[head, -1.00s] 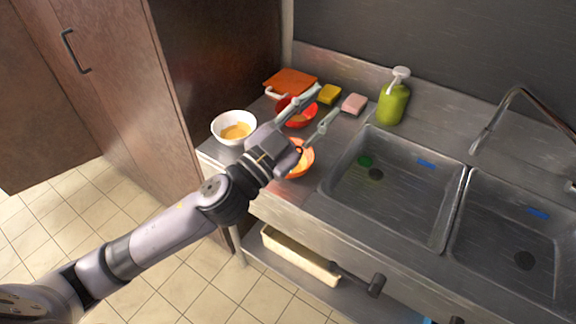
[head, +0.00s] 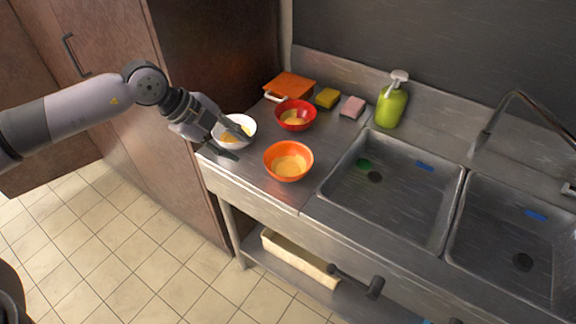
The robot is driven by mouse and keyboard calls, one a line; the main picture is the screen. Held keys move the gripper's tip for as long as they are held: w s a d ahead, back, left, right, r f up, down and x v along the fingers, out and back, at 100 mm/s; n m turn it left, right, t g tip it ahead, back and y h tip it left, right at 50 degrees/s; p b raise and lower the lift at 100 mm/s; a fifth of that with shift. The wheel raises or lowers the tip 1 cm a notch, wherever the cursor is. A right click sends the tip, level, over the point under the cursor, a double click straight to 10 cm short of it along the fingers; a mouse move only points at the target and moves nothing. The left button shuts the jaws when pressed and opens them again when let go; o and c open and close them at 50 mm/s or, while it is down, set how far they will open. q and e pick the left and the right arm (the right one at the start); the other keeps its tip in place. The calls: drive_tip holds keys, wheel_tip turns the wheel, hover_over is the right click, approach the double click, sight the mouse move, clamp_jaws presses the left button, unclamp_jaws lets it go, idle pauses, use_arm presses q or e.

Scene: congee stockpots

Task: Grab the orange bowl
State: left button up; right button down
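The orange bowl (head: 288,175) sits upright on the steel counter left of the sinks, with yellowish food in it. My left gripper (head: 238,146) is to the left of the orange bowl and apart from it. Its fingers are spread and overlap the white bowl (head: 243,119) in the head view; I cannot tell if they touch it. The red bowl (head: 296,104) stands behind the orange bowl. My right gripper does not show.
A yellow sponge (head: 327,98), a pink sponge (head: 352,107) and a green soap bottle (head: 391,104) stand along the back. An orange board (head: 290,84) lies at the back left. The double sink (head: 395,190) is on the right. A faucet (head: 510,105) arches over it.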

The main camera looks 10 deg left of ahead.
use_arm(q)
drive_tip(key=p, duration=0.3)
approach(275, 174)
drive_tip(key=x, duration=0.5)
drive_tip(key=shift+w+a+f, duration=0.15)
drive_tip(key=shift+w+a, duration=0.05)
drive_tip(key=shift+w, duration=0.3)
drive_tip(key=p+x, duration=0.2)
drive_tip(key=x, duration=0.3)
drive_tip(key=shift+s, duration=0.15)
drive_tip(key=shift+d+f, duration=0.1)
drive_tip(key=shift+f, duration=0.1)
drive_tip(key=shift+c, duration=0.5)
clamp_jaws()
